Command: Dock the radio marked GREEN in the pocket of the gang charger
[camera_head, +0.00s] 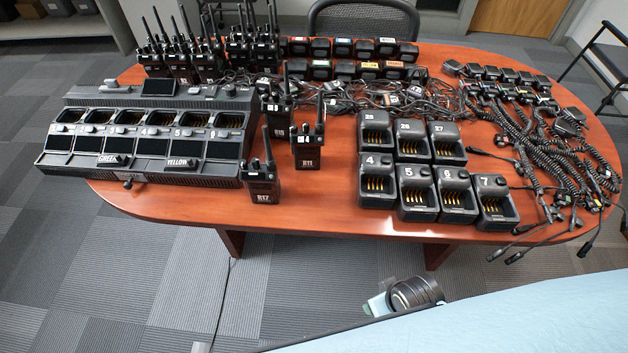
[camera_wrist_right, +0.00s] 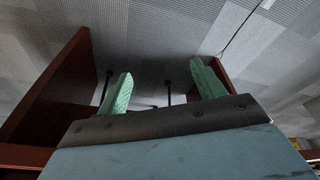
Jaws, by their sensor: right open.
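The gang charger (camera_head: 120,101) stands at the left end of the table in the head view. Its row of several pockets shows gold contacts and looks empty. A tag reading GREEN (camera_head: 113,160) and one reading YELLOW (camera_head: 181,162) sit on its front edge. Three black radios stand upright to its right: one at the front (camera_head: 263,187), one behind it to the right (camera_head: 308,150), one further back (camera_head: 277,118). I cannot read GREEN on any radio. My right gripper (camera_wrist_right: 163,88) shows in the right wrist view, green fingers apart and empty, below table level. My left gripper is not in view.
The brown table (camera_head: 330,208) has bare room at its front middle. Single chargers (camera_head: 418,205) stand at centre right. Coiled speaker-mic cords (camera_head: 550,160) cover the right end. More radios (camera_head: 180,65) stand at the back left. A brown table leg (camera_wrist_right: 55,85) is beside my right gripper.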

